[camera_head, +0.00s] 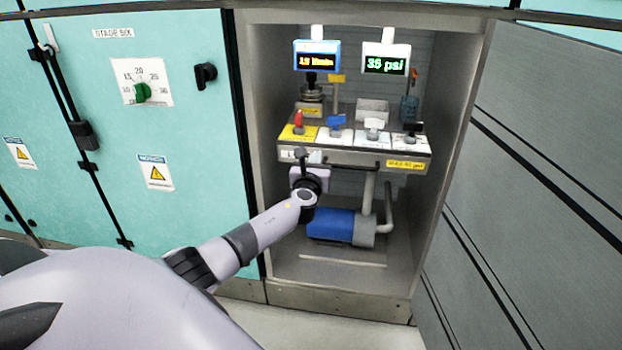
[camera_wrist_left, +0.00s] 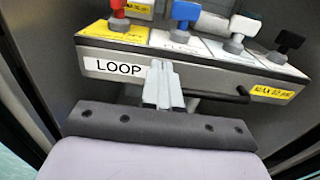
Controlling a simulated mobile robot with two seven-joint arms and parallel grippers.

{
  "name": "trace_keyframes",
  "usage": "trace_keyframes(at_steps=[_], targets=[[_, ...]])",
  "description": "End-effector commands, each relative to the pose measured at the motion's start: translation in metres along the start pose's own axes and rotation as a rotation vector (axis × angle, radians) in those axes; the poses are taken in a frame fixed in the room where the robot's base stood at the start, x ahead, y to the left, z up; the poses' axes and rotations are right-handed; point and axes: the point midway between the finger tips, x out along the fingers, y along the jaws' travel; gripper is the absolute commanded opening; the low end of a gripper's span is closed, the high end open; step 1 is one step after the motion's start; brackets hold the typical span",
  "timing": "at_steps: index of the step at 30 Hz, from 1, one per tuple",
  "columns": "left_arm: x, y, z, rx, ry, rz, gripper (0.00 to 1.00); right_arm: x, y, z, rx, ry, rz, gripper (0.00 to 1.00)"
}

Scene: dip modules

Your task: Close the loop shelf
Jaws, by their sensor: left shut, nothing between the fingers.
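The loop shelf (camera_head: 350,152) is a grey shelf inside the open cabinet, with a row of coloured valve handles on top. In the left wrist view its front face (camera_wrist_left: 200,74) carries a "LOOP" label at the left and a dark bar handle (camera_wrist_left: 222,96) along its front. My left gripper (camera_head: 308,158) is at the left part of the shelf's front. Its fingers (camera_wrist_left: 162,84) are shut and empty, in front of the face just right of the label. Whether they touch the face I cannot tell. My right gripper is not in view.
The cabinet holds a blue pump (camera_head: 330,225) below the shelf and two displays (camera_head: 316,56) above. A grey open door (camera_head: 545,150) stands at the right. Teal cabinet panels (camera_head: 190,110) flank the left.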

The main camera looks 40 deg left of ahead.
Motion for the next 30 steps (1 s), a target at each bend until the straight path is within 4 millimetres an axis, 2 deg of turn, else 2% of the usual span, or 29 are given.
trace_keyframes(at_steps=[2,9,15,21,27,30], targets=[[-0.013,0.001,0.005,0.0,0.002,0.0,0.0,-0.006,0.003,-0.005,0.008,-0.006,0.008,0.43],[-0.052,0.0,0.003,0.0,0.003,0.0,0.0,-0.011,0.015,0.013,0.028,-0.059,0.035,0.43],[-0.076,0.0,0.001,-0.001,0.002,0.001,0.0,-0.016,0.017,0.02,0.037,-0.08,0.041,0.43],[-0.086,0.0,0.001,-0.001,0.001,0.002,0.0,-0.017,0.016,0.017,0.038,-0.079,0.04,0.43],[-0.087,0.0,0.001,-0.002,0.001,0.002,0.0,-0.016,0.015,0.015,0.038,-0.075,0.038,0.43],[-0.093,-0.003,-0.007,-0.045,0.024,-0.006,0.0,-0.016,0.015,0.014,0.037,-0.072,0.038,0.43]])
